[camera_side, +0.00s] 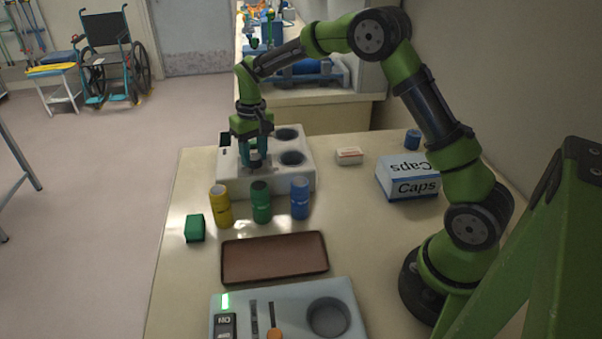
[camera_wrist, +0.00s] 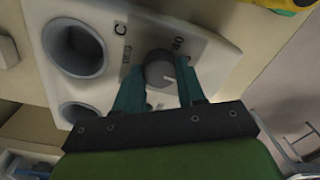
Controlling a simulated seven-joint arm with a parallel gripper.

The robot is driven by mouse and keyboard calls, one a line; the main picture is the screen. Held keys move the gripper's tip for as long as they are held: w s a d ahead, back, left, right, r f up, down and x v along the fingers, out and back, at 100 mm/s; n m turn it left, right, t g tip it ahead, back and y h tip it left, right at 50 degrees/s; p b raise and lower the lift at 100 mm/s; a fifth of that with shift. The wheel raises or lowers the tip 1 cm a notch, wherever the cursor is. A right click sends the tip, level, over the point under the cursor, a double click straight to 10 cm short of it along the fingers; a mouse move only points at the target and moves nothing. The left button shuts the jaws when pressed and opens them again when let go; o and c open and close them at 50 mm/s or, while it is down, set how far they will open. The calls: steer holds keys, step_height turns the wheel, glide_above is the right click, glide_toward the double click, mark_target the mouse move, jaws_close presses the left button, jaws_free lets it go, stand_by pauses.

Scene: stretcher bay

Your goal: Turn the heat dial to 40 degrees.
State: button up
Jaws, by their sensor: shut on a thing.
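The heat dial (camera_wrist: 160,70) is a round grey knob on a pale panel of the white warmer unit (camera_side: 302,177). It also shows in the side view (camera_side: 256,164), low between my fingers. My gripper (camera_side: 256,156) points down over the unit and is shut on the dial, with one teal finger on each side in the wrist view (camera_wrist: 160,88). A printed 40 (camera_wrist: 178,45) stands beside the dial, with other lettering opposite. A pale mark shows on the dial's near part. I cannot tell which value it points to.
The unit has two round wells (camera_side: 289,133). Yellow (camera_side: 221,208), green (camera_side: 261,203) and blue (camera_side: 299,199) bottles stand in front of it. A brown tray (camera_side: 275,258) and a grey device (camera_side: 290,300) lie nearer. A Caps box (camera_side: 409,181) stands right.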

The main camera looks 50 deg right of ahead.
mark_target(252, 154)
steer(key=n, duration=0.7)
steer(key=shift+a, duration=0.1)
steer(key=n, duration=0.3)
steer(key=shift+n+g, duration=0.3)
steer(key=shift+n, duration=0.1)
steer(key=shift+a+n, duration=0.1)
steer(key=shift+n, duration=1.8)
steer(key=o, duration=1.1)
steer(key=shift+c, duration=0.2)
step_height(252, 154, up, 17)
steer(key=shift+w+d, duration=0.2)
steer(key=shift+w, duration=0.1)
